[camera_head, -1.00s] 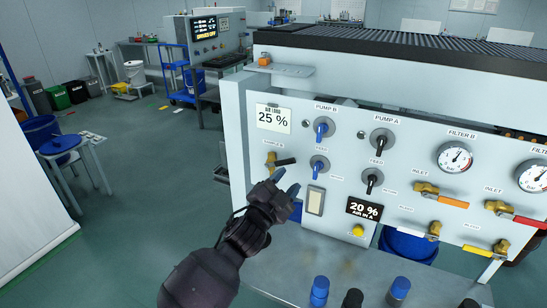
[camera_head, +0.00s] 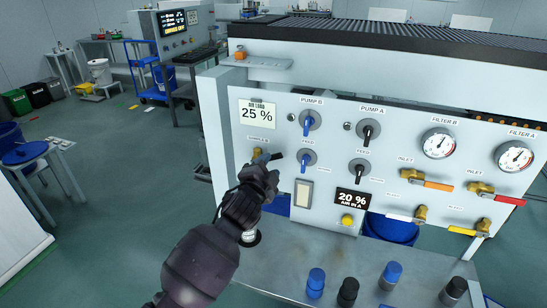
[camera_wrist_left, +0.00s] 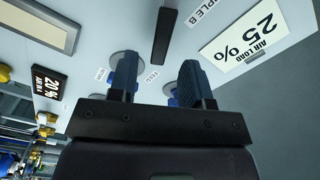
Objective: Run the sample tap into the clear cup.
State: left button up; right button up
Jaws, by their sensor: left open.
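The sample tap, labelled SAMPLE B, has a brass body (camera_head: 258,155) and a black lever (camera_head: 277,156) on the left of the panel. The lever points right and slightly up in the head view. My left gripper (camera_head: 264,170) is open just below the lever. In the left wrist view the lever (camera_wrist_left: 165,36) shows beyond and between the open fingertips (camera_wrist_left: 158,70), and I see no contact. A small pale round thing (camera_head: 250,238) shows below the panel, partly behind my arm. I cannot tell whether it is the clear cup. My right gripper is not in view.
Two blue pump and feed knobs (camera_head: 307,122) are close to the right of the tap. The AIR LOAD display (camera_head: 257,114) is above it. Several blue and black capped bottles (camera_head: 316,283) stand on the grey shelf (camera_head: 280,270) at the front.

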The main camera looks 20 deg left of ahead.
aim_at(273, 158)
pick_arm(q)
jog(key=shift+w, duration=2.45)
